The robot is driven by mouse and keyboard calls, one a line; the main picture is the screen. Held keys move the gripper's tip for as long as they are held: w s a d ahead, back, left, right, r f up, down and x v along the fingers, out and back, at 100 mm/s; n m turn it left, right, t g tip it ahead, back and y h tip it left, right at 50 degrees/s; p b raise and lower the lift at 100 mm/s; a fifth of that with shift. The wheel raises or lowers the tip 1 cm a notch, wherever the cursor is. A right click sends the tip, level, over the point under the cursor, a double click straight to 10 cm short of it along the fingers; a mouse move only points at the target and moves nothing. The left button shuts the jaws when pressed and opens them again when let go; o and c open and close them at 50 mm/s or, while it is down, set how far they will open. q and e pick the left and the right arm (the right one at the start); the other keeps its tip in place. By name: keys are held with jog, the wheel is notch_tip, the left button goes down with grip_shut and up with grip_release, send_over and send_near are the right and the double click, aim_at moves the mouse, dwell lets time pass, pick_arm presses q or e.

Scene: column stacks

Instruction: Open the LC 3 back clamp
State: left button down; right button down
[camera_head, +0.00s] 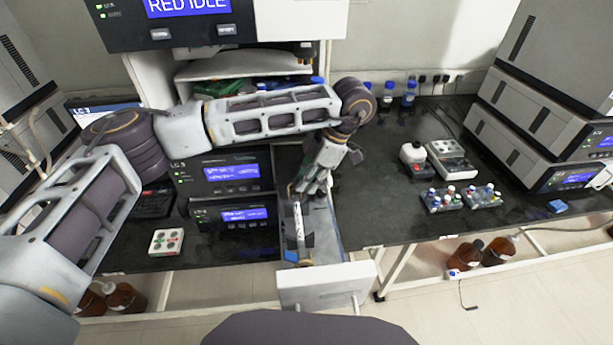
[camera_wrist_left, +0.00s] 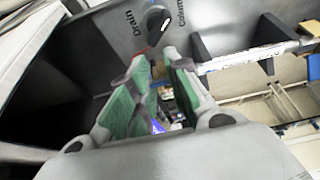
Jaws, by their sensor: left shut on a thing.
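The LC 3 module (camera_head: 222,172) carries a blue screen in the middle of the bench. Its drawer (camera_head: 325,285) is pulled out toward me, with a pale column (camera_head: 298,222) lying along it. My left gripper (camera_head: 312,188) reaches down to the back end of the drawer. In the left wrist view, its green-padded fingers (camera_wrist_left: 157,68) are closed on a small part, the back clamp, which they largely hide. A black knob (camera_wrist_left: 157,22) between the labels "Drain" and "column" sits just beyond the fingertips. My right gripper is not in view.
A second blue-screened module (camera_head: 232,216) sits below LC 3. A small white button box (camera_head: 166,241) is at front left. Vial racks (camera_head: 460,198) and a white device (camera_head: 450,158) stand on the right. Grey module stacks flank both sides.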

pick_arm(q)
jog(key=c, duration=1.5)
grip_release()
jog(key=shift+o, duration=0.7)
jog(key=v, duration=1.2)
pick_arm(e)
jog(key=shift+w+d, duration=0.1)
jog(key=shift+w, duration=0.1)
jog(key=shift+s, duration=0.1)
